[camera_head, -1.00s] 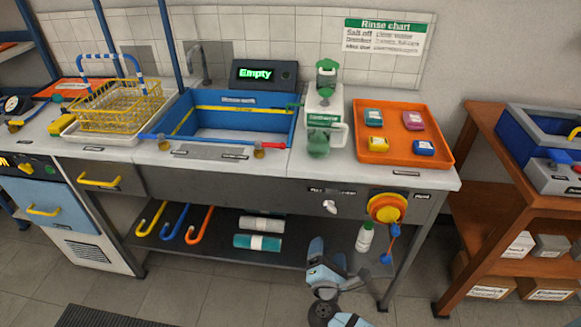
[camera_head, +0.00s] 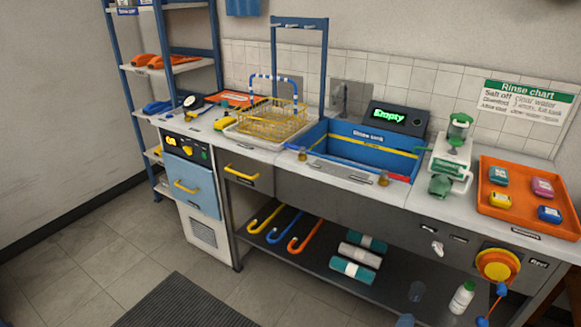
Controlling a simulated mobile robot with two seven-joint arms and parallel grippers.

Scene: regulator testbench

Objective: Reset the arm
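Neither of my grippers can be made out in the head view. No held object is visible. The blue rinse sink (camera_head: 362,155) is set in the bench, with a display reading "Empty" (camera_head: 397,117) behind it. A yellow wire basket (camera_head: 268,124) stands to its left.
An orange tray (camera_head: 520,226) with several small coloured blocks lies on the bench at the right. Hooks, rolls and a white bottle (camera_head: 462,298) are on the lower shelf. A dark mat (camera_head: 190,305) lies on the floor. The floor at left is clear.

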